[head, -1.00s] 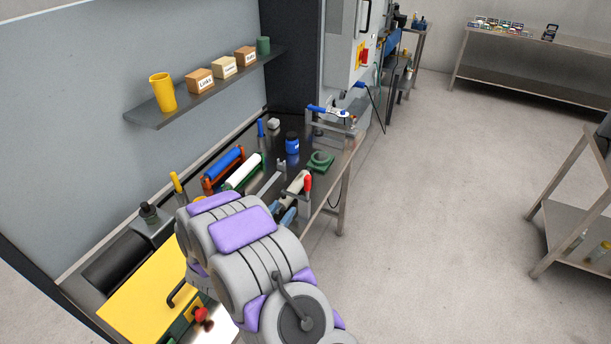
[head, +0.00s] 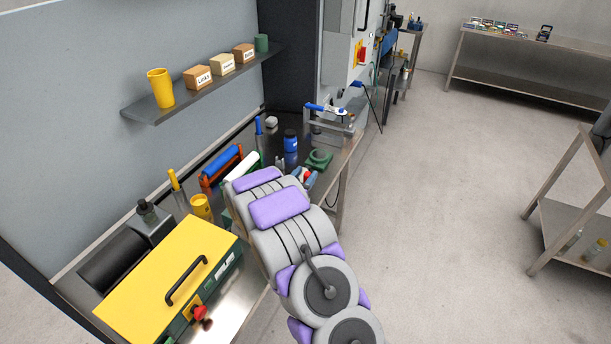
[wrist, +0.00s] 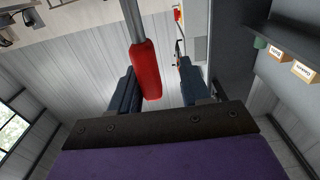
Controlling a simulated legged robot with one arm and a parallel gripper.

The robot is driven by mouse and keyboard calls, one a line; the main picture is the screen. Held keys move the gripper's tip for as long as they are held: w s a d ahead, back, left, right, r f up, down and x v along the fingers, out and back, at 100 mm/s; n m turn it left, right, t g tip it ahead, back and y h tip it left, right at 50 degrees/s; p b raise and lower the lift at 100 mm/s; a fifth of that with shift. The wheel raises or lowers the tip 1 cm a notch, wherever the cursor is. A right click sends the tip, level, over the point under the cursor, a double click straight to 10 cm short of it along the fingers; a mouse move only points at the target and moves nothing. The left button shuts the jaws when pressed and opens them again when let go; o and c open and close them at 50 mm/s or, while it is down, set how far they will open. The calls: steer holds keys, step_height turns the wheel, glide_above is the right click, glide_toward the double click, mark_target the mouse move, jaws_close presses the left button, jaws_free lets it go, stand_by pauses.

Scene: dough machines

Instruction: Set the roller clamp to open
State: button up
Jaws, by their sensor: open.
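The roller clamp's red handle (wrist: 146,72) on its grey bar hangs into the wrist view from the top. My gripper (wrist: 158,68) is open, with one dark blue finger on each side of the red handle. The handle looks nearer the left finger; I cannot tell whether they touch. In the head view a bit of the red handle (head: 307,175) shows by the bluish tips of my gripper (head: 309,181), just past my arm. The clamp's body and roller are mostly hidden behind my arm there.
A yellow-topped machine (head: 165,290) with a black handle and red knob stands in front on the left. A blue roller (head: 222,166), a blue jar (head: 290,141) and a green ring-shaped part (head: 320,159) lie on the metal bench. A shelf (head: 205,85) runs above it.

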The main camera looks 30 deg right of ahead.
steer(key=d, duration=0.3)
steer(key=shift+w+d+f, duration=0.1)
steer(key=shift+w+f, duration=0.1)
steer(key=shift+w, duration=0.1)
steer(key=shift+a+r, duration=0.15)
steer(key=shift+a, duration=0.75)
steer(key=c, duration=0.4)
steer(key=shift+d+r, duration=0.1)
steer(key=shift+d, duration=0.1)
jaws_close()
